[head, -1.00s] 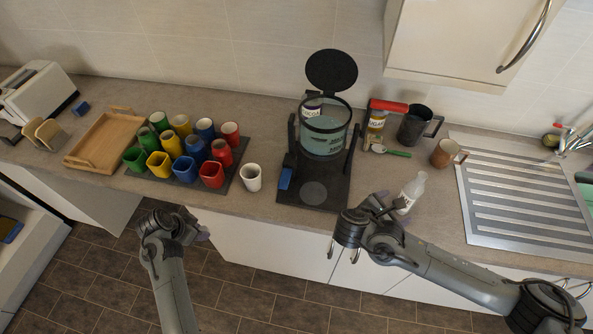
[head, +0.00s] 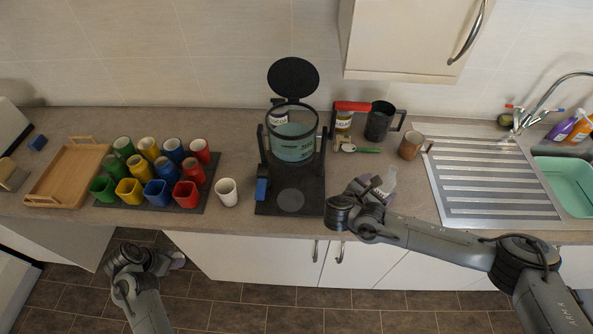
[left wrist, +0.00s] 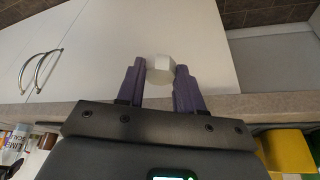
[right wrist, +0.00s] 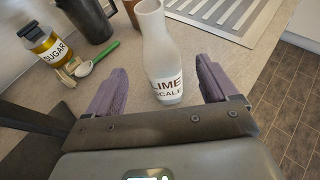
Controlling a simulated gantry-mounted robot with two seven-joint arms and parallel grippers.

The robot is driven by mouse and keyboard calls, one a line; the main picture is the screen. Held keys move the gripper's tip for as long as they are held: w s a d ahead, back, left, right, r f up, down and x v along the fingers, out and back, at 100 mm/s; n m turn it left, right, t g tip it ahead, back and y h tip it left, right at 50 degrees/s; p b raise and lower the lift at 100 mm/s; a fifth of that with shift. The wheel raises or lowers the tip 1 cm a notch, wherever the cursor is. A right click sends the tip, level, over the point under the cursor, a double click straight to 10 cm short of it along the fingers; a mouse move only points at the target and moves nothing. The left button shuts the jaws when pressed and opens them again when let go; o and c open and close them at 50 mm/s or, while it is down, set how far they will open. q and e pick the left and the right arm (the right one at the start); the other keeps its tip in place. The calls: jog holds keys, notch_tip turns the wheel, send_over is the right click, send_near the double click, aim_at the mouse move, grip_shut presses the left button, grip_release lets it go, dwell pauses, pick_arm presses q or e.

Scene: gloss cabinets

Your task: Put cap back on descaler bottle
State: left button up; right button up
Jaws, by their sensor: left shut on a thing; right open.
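The white descaler bottle (head: 389,180) stands on the counter near its front edge, right of the coffee machine. The right wrist view shows it upright with a "LIME SCALE" label (right wrist: 167,88); its top is cut off there. My right gripper (head: 376,190) is at the bottle, its open fingers one on each side, with visible gaps. My left gripper (head: 172,258) is over the floor in front of the counter, below the cup mat. In the left wrist view it is shut on the small white cap (left wrist: 160,69).
The coffee machine (head: 291,200) and a white cup (head: 227,192) stand left of the bottle. Behind it are the sugar jar (right wrist: 45,42), a green-handled spoon (right wrist: 97,58) and a dark jug (head: 379,122). The draining board (head: 490,180) lies right. Coloured cups stand far left.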

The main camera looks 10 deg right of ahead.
pick_arm(q)
jog(key=shift+r, duration=0.4)
pick_arm(e)
jog(key=shift+x, duration=1.5)
pick_arm(q)
jog(key=shift+r+p, duration=0.1)
jog(key=shift+p, duration=0.25)
jog(key=shift+r, duration=0.25)
pick_arm(e)
jog(key=shift+w+d+f, duration=0.15)
jog(key=shift+d, duration=0.15)
pick_arm(q)
jog(key=shift+r+p, duration=0.55)
jog(key=shift+p, duration=0.25)
pick_arm(e)
jog(key=x, duration=0.3)
jog(key=shift+f, duration=0.2)
pick_arm(q)
jog(key=shift+r, duration=0.1)
pick_arm(e)
jog(key=shift+w+d+f, duration=0.25)
jog(key=shift+d+f, duration=0.1)
jog(key=shift+d, duration=0.15)
